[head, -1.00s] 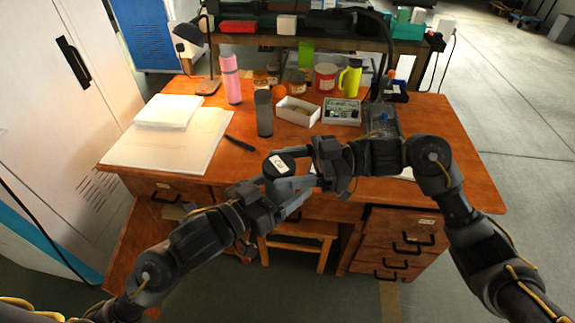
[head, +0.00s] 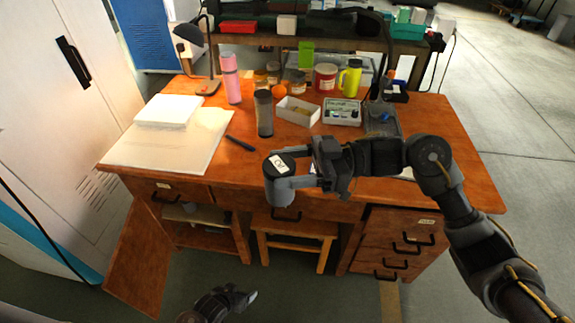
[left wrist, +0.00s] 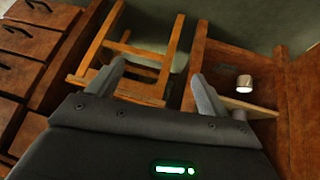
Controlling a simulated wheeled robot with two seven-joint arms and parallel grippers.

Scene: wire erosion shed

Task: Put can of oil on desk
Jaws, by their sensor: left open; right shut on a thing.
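The can of oil (head: 280,190), grey with a dark top and a white label, is upright in my right gripper (head: 299,169). My right gripper is shut around it from the right side. In the head view the can overlaps the front edge of the desk (head: 215,181), and its base looks clear of any support. My left gripper (head: 240,298) is low in front of the desk, empty and apart from the can. Its spread fingers (left wrist: 160,85) show in the left wrist view, facing the stool and the open cupboard.
A dark tumbler (head: 264,113), a pink bottle (head: 231,78), a white box (head: 298,111) and papers (head: 165,148) occupy the desk top. Bare wood lies around the black marker (head: 240,143). The cupboard door (head: 140,250) stands open, beside a wooden stool (head: 296,228).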

